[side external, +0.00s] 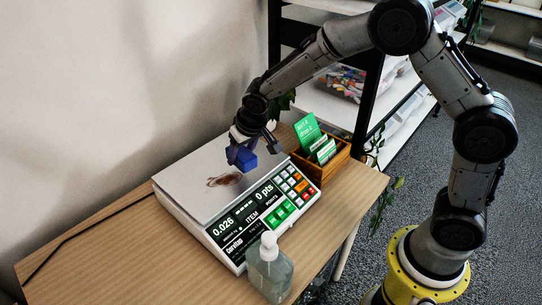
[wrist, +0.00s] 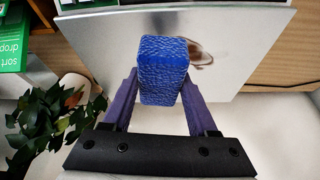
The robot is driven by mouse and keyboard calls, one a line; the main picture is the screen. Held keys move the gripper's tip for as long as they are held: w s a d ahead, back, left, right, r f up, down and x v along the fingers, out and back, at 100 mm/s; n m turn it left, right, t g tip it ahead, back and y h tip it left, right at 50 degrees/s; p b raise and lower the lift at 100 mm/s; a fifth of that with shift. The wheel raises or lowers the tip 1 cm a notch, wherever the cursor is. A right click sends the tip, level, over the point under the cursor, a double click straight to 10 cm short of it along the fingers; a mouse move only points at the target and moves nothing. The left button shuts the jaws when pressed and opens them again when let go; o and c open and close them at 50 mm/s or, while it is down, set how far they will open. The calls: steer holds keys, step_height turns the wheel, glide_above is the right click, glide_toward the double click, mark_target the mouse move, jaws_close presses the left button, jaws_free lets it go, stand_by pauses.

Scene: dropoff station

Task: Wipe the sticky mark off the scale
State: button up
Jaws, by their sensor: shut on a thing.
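My gripper (side external: 241,157) is shut on a blue sponge (side external: 245,160) above the scale's plate. In the wrist view the sponge (wrist: 163,72) sits between the two fingers of my gripper (wrist: 163,88). The scale (side external: 186,188) is white with a flat silver plate, and its front panel shows "0.026". A brown sticky mark (side external: 224,180) lies on the plate, just below and left of the sponge. In the wrist view the mark (wrist: 203,59) shows beside the sponge, partly hidden by it. I cannot tell whether the sponge touches the plate.
A clear pump bottle (side external: 269,270) stands at the scale's front edge. A wooden box (side external: 322,163) with green cards is right of the scale. A plant (wrist: 45,120) is close by in the wrist view. The wooden table (side external: 92,238) is clear on the left apart from a black cable.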

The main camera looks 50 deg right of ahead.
steer(key=n, duration=0.1)
glide_toward(207, 186)
steer(key=w+d+r, duration=0.1)
steer(key=w+r, duration=0.1)
steer(key=shift+s+a+f, duration=0.1)
steer(key=shift+a+f, duration=0.05)
steer(key=shift+f, duration=1)
steer(key=shift+a+f, duration=0.15)
steer(key=shift+f, duration=1)
steer(key=shift+s+a+f, duration=0.1)
steer(key=shift+a+f, duration=0.05)
steer(key=shift+f, duration=1)
steer(key=shift+d+f, duration=0.55)
steer(key=shift+d, duration=0.05)
steer(key=shift+d+f, duration=0.1)
steer(key=shift+d, duration=4.8)
steer(key=a, duration=0.7)
steer(key=shift+a, duration=2.1)
steer(key=shift+w, duration=0.3)
steer(key=shift+d, duration=5.5)
steer(key=shift+a, duration=5.3)
steer(key=shift+a+r, duration=0.2)
steer(key=shift+r, duration=0.15)
step_height(207, 186, up, 8)
